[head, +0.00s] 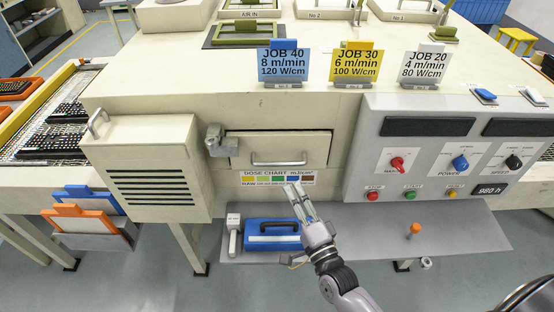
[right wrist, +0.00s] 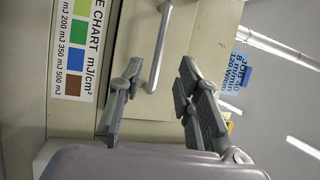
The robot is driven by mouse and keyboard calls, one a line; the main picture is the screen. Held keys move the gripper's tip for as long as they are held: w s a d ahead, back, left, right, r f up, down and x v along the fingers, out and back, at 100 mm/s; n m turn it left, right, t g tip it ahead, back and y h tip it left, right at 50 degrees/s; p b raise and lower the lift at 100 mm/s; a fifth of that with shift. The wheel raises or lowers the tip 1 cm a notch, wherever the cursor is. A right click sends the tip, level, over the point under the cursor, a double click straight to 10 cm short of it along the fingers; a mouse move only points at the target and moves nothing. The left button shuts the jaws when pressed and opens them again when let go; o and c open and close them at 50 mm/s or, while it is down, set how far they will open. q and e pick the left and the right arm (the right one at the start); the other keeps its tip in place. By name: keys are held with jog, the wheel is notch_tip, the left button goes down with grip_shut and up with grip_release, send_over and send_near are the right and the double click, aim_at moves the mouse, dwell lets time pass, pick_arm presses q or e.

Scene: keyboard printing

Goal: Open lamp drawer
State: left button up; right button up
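The lamp drawer (head: 300,146) is a cream front panel set in the machine's face, flush in its recess and apparently closed. Its silver bar handle (head: 283,163) runs across the lower part of the front. A grey latch (head: 216,140) sits at the drawer's left edge. My right gripper (head: 298,190) is in front of the dose chart, just below the handle in the head view. In the right wrist view, the gripper (right wrist: 160,88) is open and empty, with the handle (right wrist: 159,48) beyond the gap between its fingers, apparently not touching. My left gripper is out of view.
The dose chart (head: 278,179) is below the drawer. A vented cream box (head: 152,170) with a handle stands out at the left, and the control panel (head: 440,150) is at the right. A shelf (head: 370,240) below holds a blue case (head: 272,234) and an orange-topped peg (head: 415,229).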

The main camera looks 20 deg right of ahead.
aim_at(278, 164)
jog(key=p+x, duration=0.2)
jog(key=x, duration=0.8)
jog(key=shift+w, duration=0.3)
jog(key=shift+c, duration=0.2)
grip_shut()
